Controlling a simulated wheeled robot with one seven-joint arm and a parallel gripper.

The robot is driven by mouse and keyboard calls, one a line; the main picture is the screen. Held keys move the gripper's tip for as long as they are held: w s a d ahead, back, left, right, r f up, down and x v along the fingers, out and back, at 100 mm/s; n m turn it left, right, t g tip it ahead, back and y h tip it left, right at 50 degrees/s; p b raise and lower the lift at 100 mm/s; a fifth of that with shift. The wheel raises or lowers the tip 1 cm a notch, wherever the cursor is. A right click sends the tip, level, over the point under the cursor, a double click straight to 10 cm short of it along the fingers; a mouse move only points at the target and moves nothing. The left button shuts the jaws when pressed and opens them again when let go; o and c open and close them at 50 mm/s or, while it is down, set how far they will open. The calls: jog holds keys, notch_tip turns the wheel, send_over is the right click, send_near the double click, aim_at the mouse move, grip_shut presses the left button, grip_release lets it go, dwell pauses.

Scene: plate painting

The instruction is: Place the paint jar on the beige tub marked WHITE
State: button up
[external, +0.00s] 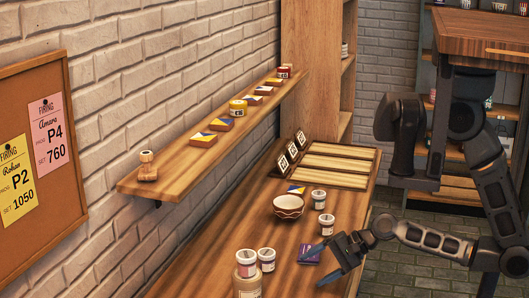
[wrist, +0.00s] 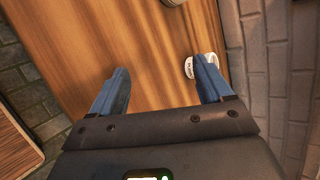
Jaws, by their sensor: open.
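A beige tub (external: 248,285) stands at the near end of the wooden worktop, cut by the lower frame edge; its marking is not readable. A white-lidded jar (external: 245,262) appears on it or just behind it; I cannot tell which. Similar white-lidded jars stand beside it (external: 267,261) and farther back (external: 326,225), (external: 318,199). My gripper (external: 318,264) is open and empty over the worktop, right of the tub. In the wrist view, a white labelled thing (wrist: 188,68) shows beside the right finger of my gripper (wrist: 163,70), partly hidden by it.
A purple card (external: 311,252) lies by my gripper. A patterned bowl (external: 288,206) and a blue-yellow card (external: 296,190) lie farther back, before a slatted rack (external: 335,165). A wall shelf (external: 190,150) with small jars and boxes runs along the left. Bare worktop lies left of the bowl.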

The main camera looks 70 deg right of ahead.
jog(key=s+n+h, duration=0.1)
jog(key=s, duration=0.1)
jog(key=s+d+n, duration=0.1)
jog(key=s+n, duration=0.1)
jog(key=s+n+t+h, duration=0.1)
jog(key=s, duration=0.1)
jog(key=shift+s+d+r+n+h, duration=0.2)
jog(key=shift+s+d+n+h, duration=0.1)
jog(key=shift+s+d+n, duration=0.1)
jog(key=s+r+n+t+h, duration=0.1)
jog(key=s+r+n+t, duration=0.2)
jog(key=s+r+n, duration=0.7)
jog(key=s+n, duration=0.1)
jog(key=n, duration=0.2)
jog(key=shift+s+a+r, duration=0.25)
jog(key=shift+a+r, duration=0.05)
jog(key=shift+r, duration=0.1)
